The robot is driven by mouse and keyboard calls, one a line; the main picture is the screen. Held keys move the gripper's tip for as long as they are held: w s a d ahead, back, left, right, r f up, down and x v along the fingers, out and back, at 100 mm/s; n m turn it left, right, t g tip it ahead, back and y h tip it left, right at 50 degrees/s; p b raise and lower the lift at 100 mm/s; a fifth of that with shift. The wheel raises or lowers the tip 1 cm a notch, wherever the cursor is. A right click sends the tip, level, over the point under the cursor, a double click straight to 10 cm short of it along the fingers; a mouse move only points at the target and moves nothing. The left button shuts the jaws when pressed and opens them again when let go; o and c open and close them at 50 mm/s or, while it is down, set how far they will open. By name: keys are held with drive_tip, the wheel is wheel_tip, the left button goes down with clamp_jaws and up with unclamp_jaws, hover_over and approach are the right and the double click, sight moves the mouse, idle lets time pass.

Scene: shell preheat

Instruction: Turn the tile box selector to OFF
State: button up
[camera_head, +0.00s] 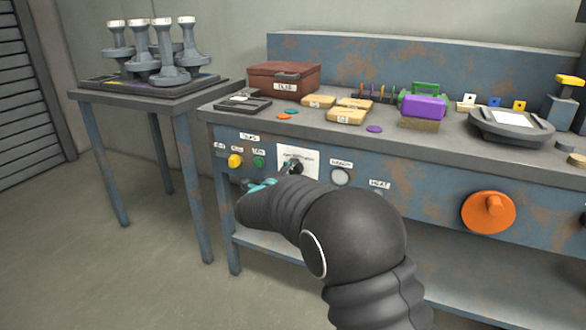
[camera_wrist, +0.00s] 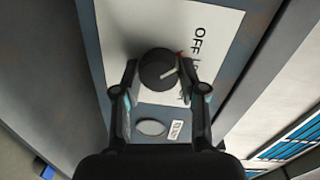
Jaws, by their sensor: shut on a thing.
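The selector (camera_wrist: 156,70) is a dark round knob with a white pointer line, on a white label plate (camera_wrist: 140,22) on the bench front. In the wrist view the line points right and slightly up, towards the row of printed words. "OFF" stands further up that row; the words below it are partly hidden by a finger. My gripper (camera_wrist: 158,68) is shut on the knob, one finger on each side. In the head view the knob (camera_head: 297,166) and plate (camera_head: 311,160) show just beyond my gripper, which my arm partly hides.
A yellow button (camera_head: 235,161) and a green button (camera_head: 258,162) sit left of the plate. A round pale dial (camera_head: 340,177) is to its right, and an orange wheel (camera_head: 488,211) further right. A brown box marked "TILES" (camera_head: 285,80) stands on the bench (camera_head: 330,128).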

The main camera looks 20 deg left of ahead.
drive_tip(key=shift+n, duration=0.3)
drive_tip(key=o, duration=1.1)
drive_tip(key=shift+o, duration=0.2)
drive_tip(key=s+a, duration=0.1)
drive_tip(key=s, duration=1.1)
drive_tip(key=shift+r, duration=0.4)
